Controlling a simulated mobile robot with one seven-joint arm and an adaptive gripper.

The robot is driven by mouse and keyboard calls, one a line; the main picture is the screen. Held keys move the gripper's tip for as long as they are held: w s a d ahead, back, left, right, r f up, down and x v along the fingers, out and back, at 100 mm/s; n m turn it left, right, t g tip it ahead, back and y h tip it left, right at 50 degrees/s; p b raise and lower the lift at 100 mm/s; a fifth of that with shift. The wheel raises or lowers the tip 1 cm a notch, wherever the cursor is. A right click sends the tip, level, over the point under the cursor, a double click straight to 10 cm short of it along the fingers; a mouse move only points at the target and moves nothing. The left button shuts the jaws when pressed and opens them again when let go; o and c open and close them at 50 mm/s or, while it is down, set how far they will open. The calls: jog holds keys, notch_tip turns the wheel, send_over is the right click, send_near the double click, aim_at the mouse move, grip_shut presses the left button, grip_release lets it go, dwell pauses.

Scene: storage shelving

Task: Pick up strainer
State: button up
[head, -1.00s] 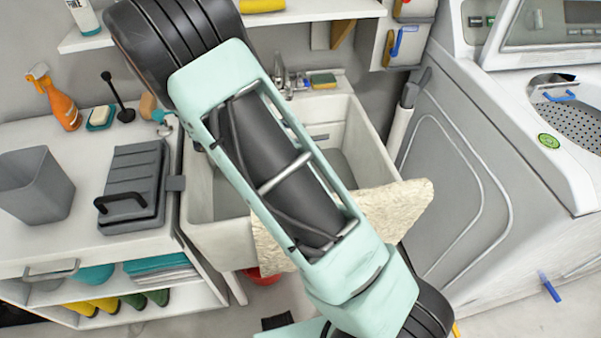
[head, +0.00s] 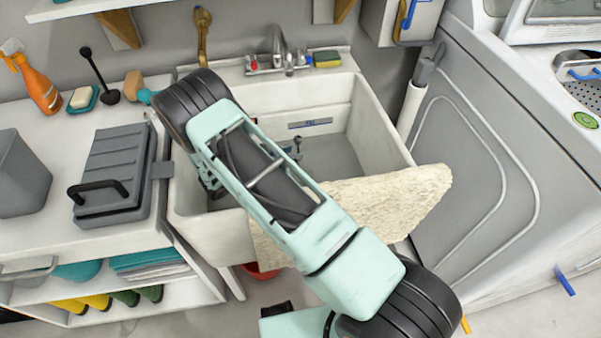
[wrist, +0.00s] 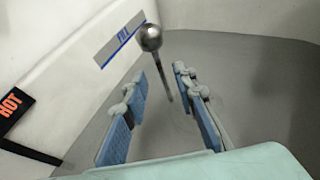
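The strainer appears to be the grey metal piece with a round knob (wrist: 151,38) and a thin stem in the sink; its lower part is hard to make out. In the head view its knob (head: 298,143) shows just right of my arm. My gripper (wrist: 160,78) is open and empty, with its two blue-padded fingers on either side of the lower stem in the picture. I cannot tell whether they touch it or how far beyond them it is. In the head view my gripper is mostly hidden behind my arm, inside the sink.
The white sink (head: 375,135) has high walls around my gripper, and a beige cloth (head: 400,205) hangs over its front rim. A faucet (head: 277,55) stands at the back. A FILL label (wrist: 122,40) and a HOT label (wrist: 12,105) mark the walls.

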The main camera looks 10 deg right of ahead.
aim_at(298, 152)
jog(key=x, duration=0.4)
jog(key=shift+s, duration=0.15)
grip_shut()
